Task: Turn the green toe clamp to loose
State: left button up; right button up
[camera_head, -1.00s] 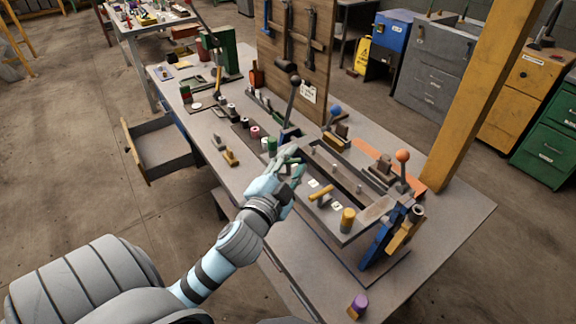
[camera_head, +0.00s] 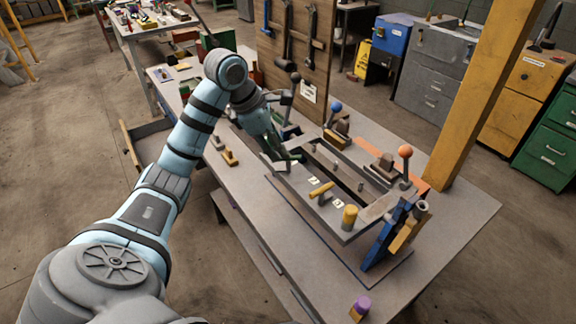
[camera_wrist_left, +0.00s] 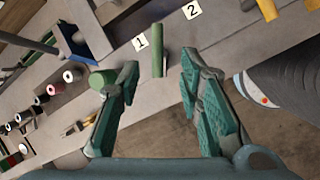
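The green toe clamp (camera_wrist_left: 158,48) shows in the left wrist view as a narrow green bar on the grey frame, between labels 1 (camera_wrist_left: 141,44) and 2 (camera_wrist_left: 192,10). My left gripper (camera_wrist_left: 159,70) is open and empty, its green-padded fingers to either side of the bar's near end, with gaps visible. I cannot tell the height between fingertips and bar. In the head view my left gripper (camera_head: 282,152) points down over the far-left part of the frame (camera_head: 335,222) and mostly hides the green clamp. My right gripper is not in view.
A green cylinder (camera_wrist_left: 101,80) stands just left of the fingers. A yellow clamp bar (camera_head: 321,190) and yellow cylinder (camera_head: 349,216) sit along the frame. Levers with a blue knob (camera_head: 335,107) and an orange knob (camera_head: 405,151) rise nearby.

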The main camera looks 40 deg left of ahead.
aim_at(288, 165)
pick_arm(q)
jog(key=x, duration=0.7)
jog(key=shift+w+a, duration=0.1)
jog(key=shift+r, duration=0.1)
